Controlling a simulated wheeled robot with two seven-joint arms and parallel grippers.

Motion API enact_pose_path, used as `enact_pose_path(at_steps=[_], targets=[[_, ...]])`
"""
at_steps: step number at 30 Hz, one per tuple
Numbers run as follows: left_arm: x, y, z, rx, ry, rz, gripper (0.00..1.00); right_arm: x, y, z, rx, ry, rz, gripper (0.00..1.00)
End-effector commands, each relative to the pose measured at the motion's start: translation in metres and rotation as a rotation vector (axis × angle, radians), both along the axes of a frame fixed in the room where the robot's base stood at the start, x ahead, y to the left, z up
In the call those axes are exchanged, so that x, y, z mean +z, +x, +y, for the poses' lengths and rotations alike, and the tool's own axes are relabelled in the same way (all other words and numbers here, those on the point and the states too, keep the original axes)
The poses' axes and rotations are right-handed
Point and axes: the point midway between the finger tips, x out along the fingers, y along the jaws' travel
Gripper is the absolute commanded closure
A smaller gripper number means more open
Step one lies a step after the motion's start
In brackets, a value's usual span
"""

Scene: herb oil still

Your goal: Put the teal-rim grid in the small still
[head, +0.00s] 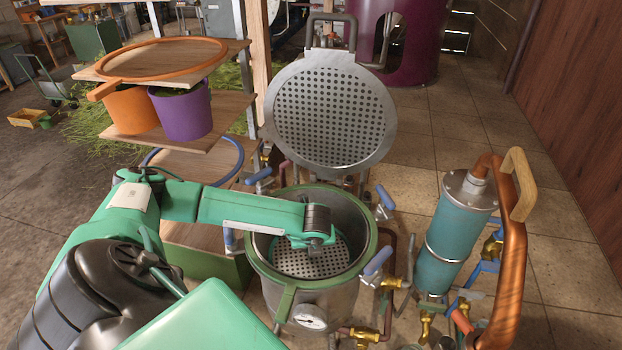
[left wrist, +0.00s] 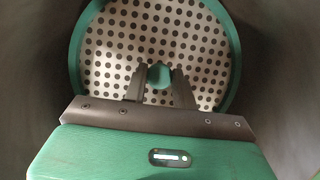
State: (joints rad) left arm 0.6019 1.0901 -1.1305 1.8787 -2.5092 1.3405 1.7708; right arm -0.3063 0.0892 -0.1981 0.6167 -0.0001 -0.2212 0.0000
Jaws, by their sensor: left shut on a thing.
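The small still (head: 330,298) is an open metal pot with a green rim and a dial on its front. The teal-rim grid (head: 312,262) is a round perforated metal disc inside the pot, below rim level. In the left wrist view the grid (left wrist: 120,50) fills the middle, with its teal rim around it and the dark pot wall outside. My left gripper (left wrist: 159,88) is shut on the teal grip at the grid's centre. In the head view my left gripper (head: 318,242) reaches down into the pot mouth. I cannot tell whether the grid touches the bottom.
A perforated round lid (head: 331,110) stands raised behind the pot. A teal cylinder (head: 455,235) with a copper pipe (head: 510,270) stands right. Blue-handled clamps (head: 377,262) ring the pot. Left shelves hold an orange ring (head: 160,78), orange and purple buckets (head: 182,112), and a blue ring (head: 240,155).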

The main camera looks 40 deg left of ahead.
Motion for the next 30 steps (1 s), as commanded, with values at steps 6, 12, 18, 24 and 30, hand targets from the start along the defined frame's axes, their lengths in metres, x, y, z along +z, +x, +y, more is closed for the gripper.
enact_pose_path(at_steps=[6, 12, 18, 24, 30], targets=[[-0.041, 0.000, -0.001, 0.000, 0.000, 0.000, 1.00, 0.021, 0.014, 0.014, -0.004, 0.016, -0.019, 0.54], [-0.057, 0.001, 0.000, 0.000, 0.001, -0.001, 1.00, 0.025, 0.012, 0.018, -0.003, 0.020, -0.017, 0.54], [-0.082, 0.000, -0.001, 0.000, 0.000, 0.001, 1.00, 0.035, 0.008, 0.014, -0.002, 0.015, -0.011, 0.54], [-0.092, 0.001, 0.000, 0.000, 0.001, -0.002, 1.00, 0.036, 0.006, 0.008, 0.001, 0.009, -0.008, 0.54], [-0.093, 0.000, 0.000, 0.000, 0.000, 0.000, 0.63, 0.035, 0.006, 0.006, 0.001, 0.006, -0.009, 0.54]])
